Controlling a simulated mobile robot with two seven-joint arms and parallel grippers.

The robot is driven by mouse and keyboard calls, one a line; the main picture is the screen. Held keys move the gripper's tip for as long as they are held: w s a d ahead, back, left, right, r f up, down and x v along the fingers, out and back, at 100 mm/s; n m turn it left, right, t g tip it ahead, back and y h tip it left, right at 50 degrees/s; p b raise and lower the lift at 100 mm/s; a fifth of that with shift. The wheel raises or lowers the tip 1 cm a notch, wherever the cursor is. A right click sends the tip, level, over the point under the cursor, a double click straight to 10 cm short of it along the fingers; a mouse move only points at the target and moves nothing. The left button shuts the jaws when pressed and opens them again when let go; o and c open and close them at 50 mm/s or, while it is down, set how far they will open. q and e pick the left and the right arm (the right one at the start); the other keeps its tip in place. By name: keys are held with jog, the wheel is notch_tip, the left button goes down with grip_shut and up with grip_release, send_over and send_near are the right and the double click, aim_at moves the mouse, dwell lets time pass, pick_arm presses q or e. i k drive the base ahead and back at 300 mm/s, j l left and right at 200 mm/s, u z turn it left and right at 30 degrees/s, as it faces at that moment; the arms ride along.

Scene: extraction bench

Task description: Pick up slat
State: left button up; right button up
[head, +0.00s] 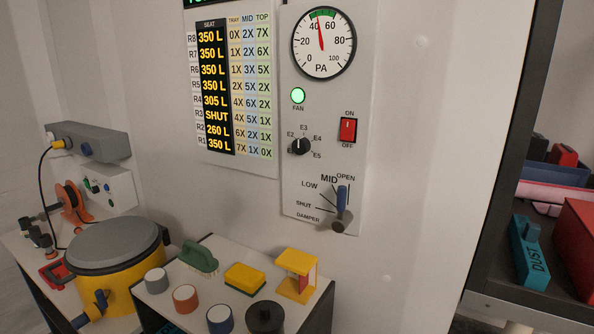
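I cannot pick out a slat with certainty in the head view. Neither of my grippers shows in this view.
A yellow drum with a grey lid (115,245) stands at the left, below a grey wall box (87,141). A control panel (330,195) with gauge, switch and damper lever is on the wall. A dark shelf at the right holds a teal DUST block (530,252) and red boxes (576,245).

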aim_at(532, 269)
jog(key=z, duration=1.4)
